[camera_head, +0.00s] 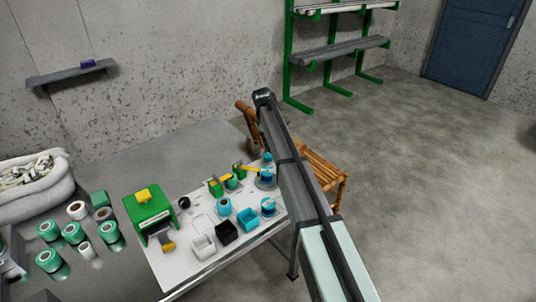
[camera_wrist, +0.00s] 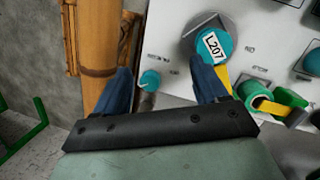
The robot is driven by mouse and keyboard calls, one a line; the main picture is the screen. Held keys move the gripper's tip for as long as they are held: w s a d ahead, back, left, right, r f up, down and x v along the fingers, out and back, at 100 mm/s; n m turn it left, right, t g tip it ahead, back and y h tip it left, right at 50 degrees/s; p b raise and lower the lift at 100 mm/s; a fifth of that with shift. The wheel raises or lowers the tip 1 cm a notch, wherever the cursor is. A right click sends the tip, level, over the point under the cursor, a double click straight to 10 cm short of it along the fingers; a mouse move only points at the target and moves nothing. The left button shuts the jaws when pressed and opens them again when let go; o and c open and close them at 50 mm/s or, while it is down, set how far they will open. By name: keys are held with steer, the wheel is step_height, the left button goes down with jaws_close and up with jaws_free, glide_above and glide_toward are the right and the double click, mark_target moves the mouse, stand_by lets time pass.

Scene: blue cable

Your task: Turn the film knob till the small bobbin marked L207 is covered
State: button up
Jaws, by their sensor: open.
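In the wrist view the small teal bobbin marked L207 (camera_wrist: 214,44) sits on a grey round plate, its white label facing me. A yellow strip (camera_wrist: 223,76) comes from beside its lower edge; the label and teal top show bare. A small teal knob (camera_wrist: 150,78) with a white mark stands on the white panel to the left. My gripper (camera_wrist: 164,75) is open, its blue fingers either side of the knob in the picture. I cannot tell whether they touch it. In the head view the teal bobbin (camera_head: 267,169) stands at the panel's right end; my arm hides the gripper.
The white panel (camera_head: 183,262) also bears a green machine (camera_head: 149,211), a black box (camera_head: 227,232) and a white box (camera_head: 203,246). Green rolls (camera_head: 74,232) stand to the left. A bamboo chair (camera_head: 326,171) is behind the table, close to my arm.

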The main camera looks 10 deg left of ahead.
mark_target(268, 154)
steer(key=w+a+f+m+t+y, duration=0.1)
steer(key=w+f+m, duration=0.1)
steer(key=f+m, duration=0.2)
steer(key=w+a+f+m+t+y, duration=0.1)
steer(key=w+f+m, duration=0.1)
steer(key=f+m, duration=0.2)
steer(key=w+a+f+m+t+y, duration=0.1)
steer(key=w+f+m+t, duration=0.1)
steer(key=w+f+m, duration=0.1)
steer(key=shift+a+f+m, duration=0.2)
steer(key=shift+f+m, duration=0.35)
steer(key=shift+m, duration=0.45)
steer(key=shift+c, duration=0.4)
steer(key=c, duration=1)
